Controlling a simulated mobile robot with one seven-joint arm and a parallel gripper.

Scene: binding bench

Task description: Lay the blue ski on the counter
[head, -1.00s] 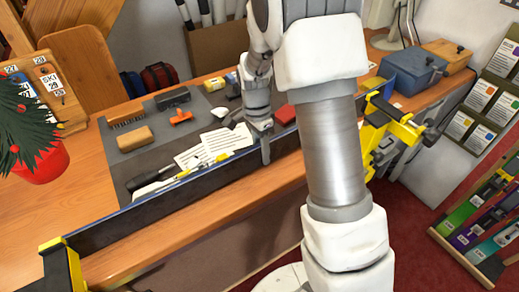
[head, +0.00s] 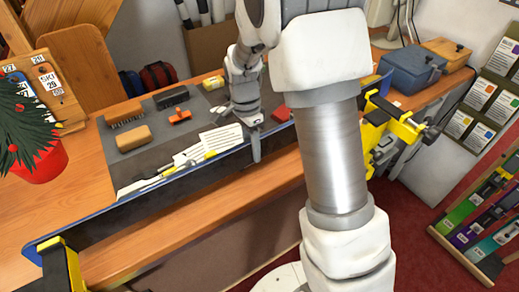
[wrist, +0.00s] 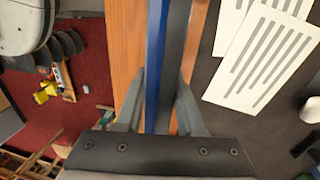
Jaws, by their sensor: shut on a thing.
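The blue ski (head: 150,203) is long, with a blue upper edge and a dark side face. It stands on edge along the front of the wooden counter (head: 85,185), its left end above the left yellow clamp (head: 56,266). My gripper (head: 255,150) is shut on the ski around its middle, from above. In the wrist view the ski (wrist: 154,70) runs between the two fingers (wrist: 158,110), showing a blue strip beside a grey one. My arm hides part of the ski's right half.
A grey mat on the counter holds white papers (head: 221,138), brushes (head: 133,137), a red block (head: 281,113) and tools. A potted plant (head: 40,165) stands at left, and blue and orange boxes (head: 408,70) at the back right. A yellow clamp (head: 385,125) is at right.

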